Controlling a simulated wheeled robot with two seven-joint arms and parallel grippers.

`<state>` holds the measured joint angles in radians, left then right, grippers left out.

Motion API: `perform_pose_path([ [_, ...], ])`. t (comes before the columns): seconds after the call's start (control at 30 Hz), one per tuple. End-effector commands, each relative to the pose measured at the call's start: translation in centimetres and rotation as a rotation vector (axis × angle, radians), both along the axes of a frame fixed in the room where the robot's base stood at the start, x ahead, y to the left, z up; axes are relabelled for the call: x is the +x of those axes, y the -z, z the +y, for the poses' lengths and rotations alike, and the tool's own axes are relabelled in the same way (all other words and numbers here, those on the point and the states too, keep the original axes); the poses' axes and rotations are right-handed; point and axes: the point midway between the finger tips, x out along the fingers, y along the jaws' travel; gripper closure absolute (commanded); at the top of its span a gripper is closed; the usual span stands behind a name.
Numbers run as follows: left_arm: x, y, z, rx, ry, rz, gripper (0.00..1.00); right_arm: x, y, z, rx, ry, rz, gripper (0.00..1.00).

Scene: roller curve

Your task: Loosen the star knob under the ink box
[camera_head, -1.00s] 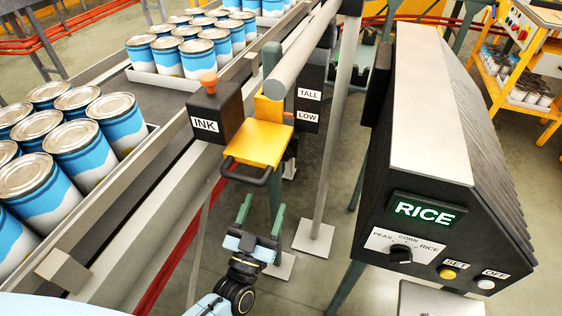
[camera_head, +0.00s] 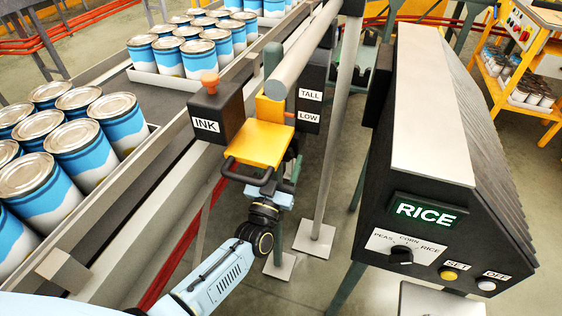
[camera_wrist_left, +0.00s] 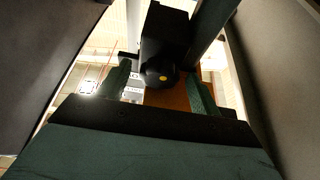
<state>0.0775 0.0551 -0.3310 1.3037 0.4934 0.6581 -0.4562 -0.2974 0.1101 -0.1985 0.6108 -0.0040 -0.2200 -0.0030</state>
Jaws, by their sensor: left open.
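The black ink box (camera_head: 214,113) with its INK label and an orange knob on top sits beside the conveyor in the head view. In the left wrist view a dark round knob (camera_wrist_left: 161,76) with a yellow centre dot lies between the open green fingers of my left gripper (camera_wrist_left: 160,82). Contact cannot be told. The knob is hidden in the head view. My right gripper is not in view.
A conveyor carries blue and white cans (camera_head: 85,140) on the left. A grey post (camera_head: 335,140) stands close to the right of the gripper. The RICE control cabinet (camera_head: 435,110) fills the right. Open floor lies between the post and cabinet.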

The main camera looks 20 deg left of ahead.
Motion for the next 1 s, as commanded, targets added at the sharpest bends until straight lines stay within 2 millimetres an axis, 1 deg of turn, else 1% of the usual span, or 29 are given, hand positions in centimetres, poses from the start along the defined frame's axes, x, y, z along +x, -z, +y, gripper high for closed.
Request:
perform_pose_path([
  [0.07,-0.01,-0.01,-0.01,0.0,0.0,0.0,0.38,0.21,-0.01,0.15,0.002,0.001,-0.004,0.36],
  [0.4,-0.04,0.0,0.0,0.0,0.0,-0.001,0.81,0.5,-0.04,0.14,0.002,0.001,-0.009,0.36],
  [0.6,-0.05,0.0,-0.04,-0.013,-0.001,-0.001,0.81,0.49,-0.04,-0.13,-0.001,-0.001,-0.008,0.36],
  [0.77,-0.05,0.01,-0.08,-0.064,-0.001,0.001,0.81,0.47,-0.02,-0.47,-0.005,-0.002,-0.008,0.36],
  [1.0,-0.07,-0.04,-0.32,-0.23,-0.002,0.007,0.81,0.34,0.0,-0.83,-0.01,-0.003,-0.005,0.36],
])
